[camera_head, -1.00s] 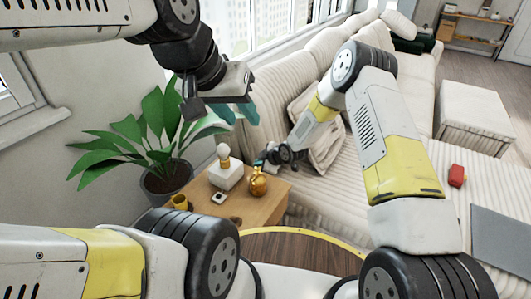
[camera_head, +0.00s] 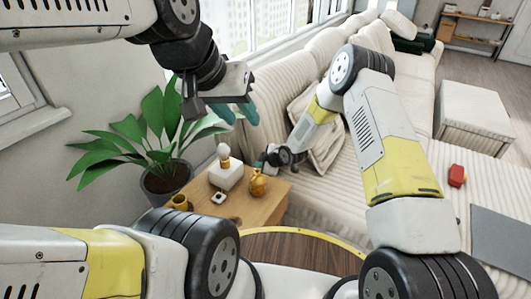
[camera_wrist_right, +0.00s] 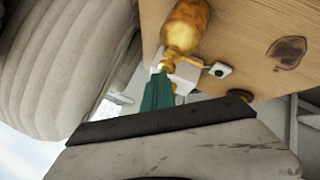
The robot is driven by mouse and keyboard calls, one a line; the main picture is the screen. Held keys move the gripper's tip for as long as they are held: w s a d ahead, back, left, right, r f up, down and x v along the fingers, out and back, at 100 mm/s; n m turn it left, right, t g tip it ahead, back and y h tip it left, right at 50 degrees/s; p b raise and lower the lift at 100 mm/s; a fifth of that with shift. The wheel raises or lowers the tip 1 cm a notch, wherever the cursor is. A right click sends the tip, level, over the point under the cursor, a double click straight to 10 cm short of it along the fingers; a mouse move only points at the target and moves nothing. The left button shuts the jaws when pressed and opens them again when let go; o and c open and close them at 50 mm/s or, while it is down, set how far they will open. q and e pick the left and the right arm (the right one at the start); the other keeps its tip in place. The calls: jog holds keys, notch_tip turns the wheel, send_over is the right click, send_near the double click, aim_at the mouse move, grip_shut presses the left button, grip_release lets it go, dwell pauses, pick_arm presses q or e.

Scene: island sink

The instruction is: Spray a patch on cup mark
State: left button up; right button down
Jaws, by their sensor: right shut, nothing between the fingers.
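A gold spray bottle (camera_head: 258,183) stands on a small wooden table (camera_head: 250,208) in the head view. In the right wrist view the bottle (camera_wrist_right: 186,28) shows large, its narrow top by my fingertips. A dark round mark (camera_wrist_right: 287,52) lies on the wood there. My right gripper (camera_head: 262,162) is just behind the bottle's top; its teal fingers (camera_wrist_right: 160,88) are shut with nothing between them. I cannot tell whether they touch the bottle. My left gripper (camera_head: 237,114) is raised in front of the sofa, its teal fingers apart and empty.
A potted plant (camera_head: 160,180) stands left, a striped sofa (camera_head: 300,75) behind. A round wooden top (camera_head: 300,250) is in front.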

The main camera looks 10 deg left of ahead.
aim_at(259, 170)
dwell(0.6)
jog(key=shift+r, duration=0.4)
notch_tip(259, 170, up, 6)
dwell(0.6)
dwell(0.4)
pick_arm(q)
grip_shut()
pick_arm(e)
jog(key=shift+r, duration=0.1)
dwell(1.5)
